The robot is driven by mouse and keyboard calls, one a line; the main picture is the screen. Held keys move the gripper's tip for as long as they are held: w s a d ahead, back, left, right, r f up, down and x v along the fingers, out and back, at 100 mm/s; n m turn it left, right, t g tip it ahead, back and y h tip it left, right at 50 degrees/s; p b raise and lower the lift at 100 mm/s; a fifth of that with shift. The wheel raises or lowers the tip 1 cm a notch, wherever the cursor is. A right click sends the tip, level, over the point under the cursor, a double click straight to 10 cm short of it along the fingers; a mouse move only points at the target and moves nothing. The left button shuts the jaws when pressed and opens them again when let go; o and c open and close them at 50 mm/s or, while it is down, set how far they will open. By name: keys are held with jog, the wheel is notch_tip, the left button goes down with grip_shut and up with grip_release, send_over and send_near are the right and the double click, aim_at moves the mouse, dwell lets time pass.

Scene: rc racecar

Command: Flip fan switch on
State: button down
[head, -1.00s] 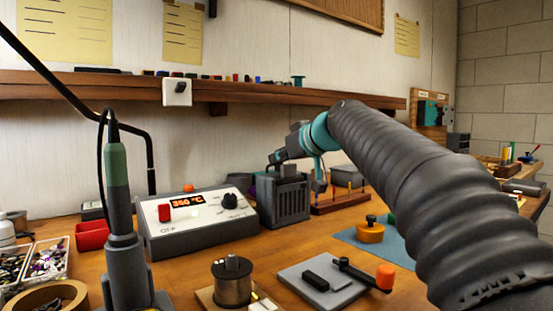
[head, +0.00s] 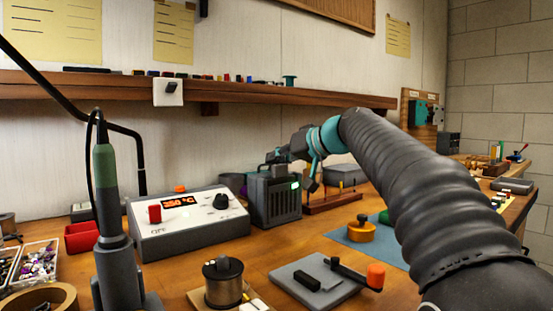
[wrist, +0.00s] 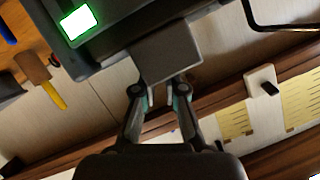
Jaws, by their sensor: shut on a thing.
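The fan (head: 262,205) is a dark grey vented box on the bench, right of the white control unit. A green light (head: 295,185) glows on it, and that light (wrist: 80,22) is bright in the wrist view. My gripper (head: 280,156) is at the top of the fan in the head view, partly hidden by my arm. In the wrist view my gripper (wrist: 160,88) is shut on a plain grey block (wrist: 166,50) at the fan's edge. The block looks like the fan's switch, but I cannot tell for certain.
The white control unit (head: 190,235) with a lit red display stands left of the fan. A white wall switch (head: 168,92) is on the shelf edge above. A soldering iron (head: 108,200), a spool (head: 223,285) and a grey plate with an orange-knobbed lever (head: 320,280) are nearer.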

jog(key=c, duration=1.2)
grip_release()
jog(key=shift+c, duration=0.2)
jog(key=v, duration=1.2)
